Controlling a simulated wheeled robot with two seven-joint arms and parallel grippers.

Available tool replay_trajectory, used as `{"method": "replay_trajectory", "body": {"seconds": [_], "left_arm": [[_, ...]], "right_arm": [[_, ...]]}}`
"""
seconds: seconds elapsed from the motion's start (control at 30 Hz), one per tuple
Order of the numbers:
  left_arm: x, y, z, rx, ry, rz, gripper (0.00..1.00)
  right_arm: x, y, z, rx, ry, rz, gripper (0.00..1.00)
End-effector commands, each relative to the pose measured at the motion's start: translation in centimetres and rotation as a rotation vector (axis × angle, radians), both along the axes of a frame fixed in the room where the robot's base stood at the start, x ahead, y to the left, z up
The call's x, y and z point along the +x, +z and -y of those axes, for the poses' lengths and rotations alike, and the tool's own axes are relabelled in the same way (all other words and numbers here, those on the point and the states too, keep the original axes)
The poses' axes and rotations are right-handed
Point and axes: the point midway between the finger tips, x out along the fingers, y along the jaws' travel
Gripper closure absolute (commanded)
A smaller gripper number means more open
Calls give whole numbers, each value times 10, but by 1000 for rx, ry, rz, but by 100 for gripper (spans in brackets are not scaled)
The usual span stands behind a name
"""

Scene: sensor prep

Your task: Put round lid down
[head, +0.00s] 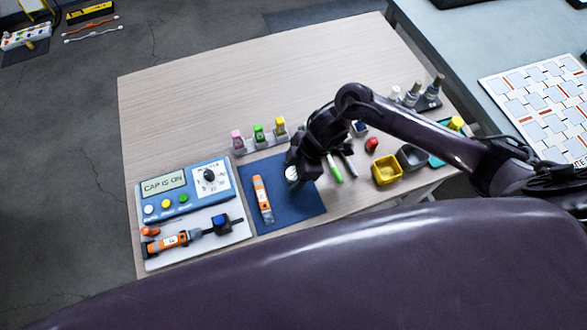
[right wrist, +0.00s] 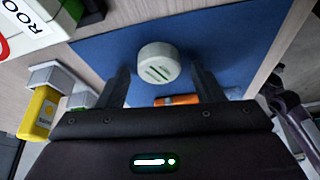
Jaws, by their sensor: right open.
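The round lid (right wrist: 158,62) is white with dark slots on its top. In the right wrist view it sits over the blue mat (right wrist: 100,52), between my fingers, with gaps to both sides. In the head view it shows as a small white disc (head: 291,174) at the top middle of the mat (head: 308,203), partly hidden by my gripper. My right gripper (head: 297,171) is open around the lid; its two fingers also show in the right wrist view (right wrist: 160,78). My left gripper is not in view.
An orange-and-white pen (head: 262,199) lies on the mat left of the lid. A device reading "CAP IS ON" (head: 180,192) stands further left. Capped bottles (head: 259,136) stand behind. A green marker (head: 334,168) and yellow bin (head: 386,170) are right. The table's far left is clear.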

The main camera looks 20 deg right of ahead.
Motion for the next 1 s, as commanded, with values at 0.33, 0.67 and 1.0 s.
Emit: {"method": "replay_trajectory", "body": {"seconds": [0.33, 0.67, 1.0], "left_arm": [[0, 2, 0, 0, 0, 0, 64], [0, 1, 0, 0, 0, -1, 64], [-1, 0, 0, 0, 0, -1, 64]], "right_arm": [[0, 26, 10, -2, 1, 5, 39], [-3, 89, 37, -3, 0, 4, 39], [-5, 114, 47, -1, 0, 0, 39]]}}
